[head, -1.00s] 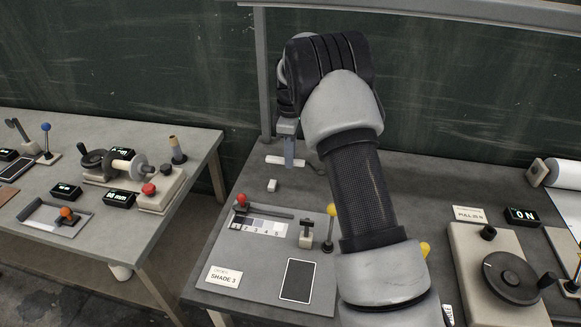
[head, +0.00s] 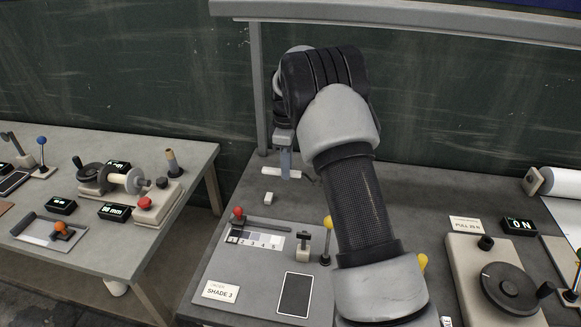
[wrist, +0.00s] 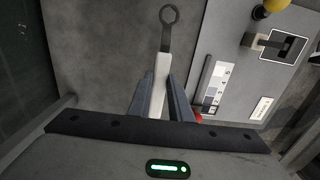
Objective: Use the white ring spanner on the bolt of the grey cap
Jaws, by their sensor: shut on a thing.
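The white ring spanner (wrist: 161,75) is between the fingers of my gripper (wrist: 161,88) in the wrist view. Its white handle is gripped, and its dark ring end (wrist: 169,15) points away from the gripper. In the head view my gripper (head: 285,168) points down at the back left of the right-hand bench, low over its top. A white bar (head: 270,171) at the fingertips looks like the spanner's handle; I cannot tell whether it touches the bench. I cannot make out the grey cap or its bolt in either view; my arm hides part of the bench.
A small white block (head: 268,198) lies just in front of the gripper. A panel (head: 222,272) with a red-knobbed slider, shade strip and yellow-knobbed lever is nearer. A handwheel unit (head: 462,265) stands at right. Another bench (head: 190,165) is at left, across a gap.

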